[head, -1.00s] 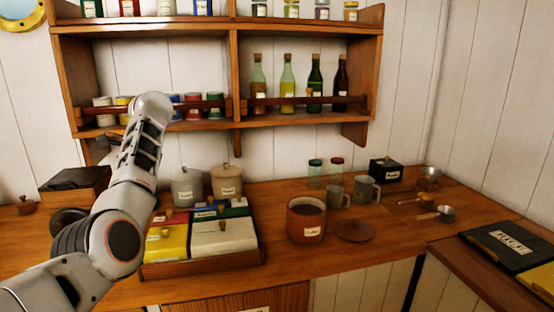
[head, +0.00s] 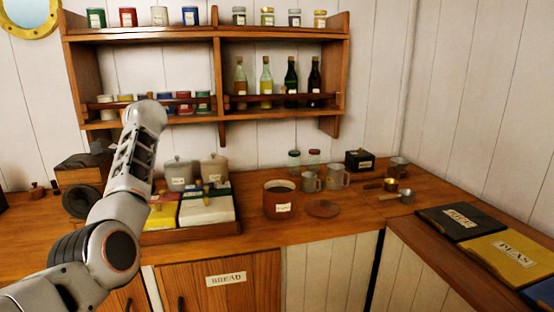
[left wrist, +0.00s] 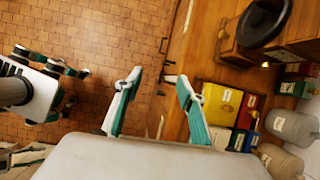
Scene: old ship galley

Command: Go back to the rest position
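My left arm (head: 110,220) rises from the lower left in the head view, bent, in front of the counter's left part. Its gripper does not show clearly there. In the left wrist view my left gripper (left wrist: 160,77) has its two teal-and-white fingers spread apart, with nothing between them. Tiled floor and the counter's front edge lie beyond the fingers. My right gripper cannot be made out in either view.
The wooden counter (head: 350,215) holds a brown pot (head: 281,203), mugs, scoops, canisters and a tray of coloured boxes (head: 206,212). A wall shelf (head: 215,75) carries jars and bottles. A side counter (head: 420,250) is at right.

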